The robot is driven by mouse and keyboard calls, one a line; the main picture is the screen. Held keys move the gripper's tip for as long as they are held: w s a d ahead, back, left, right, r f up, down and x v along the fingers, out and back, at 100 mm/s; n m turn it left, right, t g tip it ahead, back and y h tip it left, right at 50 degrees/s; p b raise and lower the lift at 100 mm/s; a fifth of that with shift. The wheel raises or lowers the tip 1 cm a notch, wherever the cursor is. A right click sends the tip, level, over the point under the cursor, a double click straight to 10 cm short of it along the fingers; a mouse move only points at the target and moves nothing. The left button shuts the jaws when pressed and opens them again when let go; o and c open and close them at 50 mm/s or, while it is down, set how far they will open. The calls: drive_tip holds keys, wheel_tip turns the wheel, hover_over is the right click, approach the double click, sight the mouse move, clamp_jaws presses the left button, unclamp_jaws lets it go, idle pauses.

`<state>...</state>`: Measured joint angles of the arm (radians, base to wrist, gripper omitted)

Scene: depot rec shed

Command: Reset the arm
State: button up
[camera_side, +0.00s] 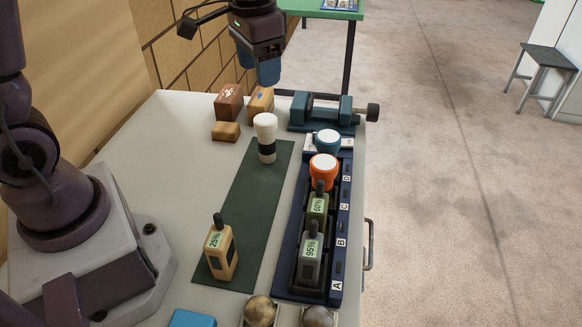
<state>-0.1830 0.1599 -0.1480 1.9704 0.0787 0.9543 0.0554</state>
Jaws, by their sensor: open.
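My gripper (268,80) hangs at the top of the view, above and behind the wooden blocks. Its blue fingers point down and hold nothing that I can see; they overlap from this angle. A tan handset-like unit (221,252) marked 25% stands upright on the green mat (246,205). A white and black cylinder (266,140) stands at the mat's far end. The dark blue rack (290,270) is lettered A to D.
Wooden blocks (229,103) and a teal vise (320,112) stand at the back of the white bench (150,150). Two round knobs (261,311) and a blue block (192,319) are at the front edge. A brick-patterned wall (185,60) stands behind. The bench's left-middle is clear.

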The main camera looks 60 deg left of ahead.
drive_tip(key=s+d+r+t, duration=0.1)
drive_tip(key=s+r+t, duration=0.1)
drive_tip(key=s, duration=0.6)
drive_tip(key=s+d+r+t, duration=0.1)
drive_tip(key=s+r+t, duration=0.2)
drive_tip(key=s+r, duration=0.2)
drive_tip(key=shift+s+d+r+n, duration=0.25)
drive_tip(key=shift+s+n, duration=0.15)
drive_tip(key=shift+s, duration=0.95)
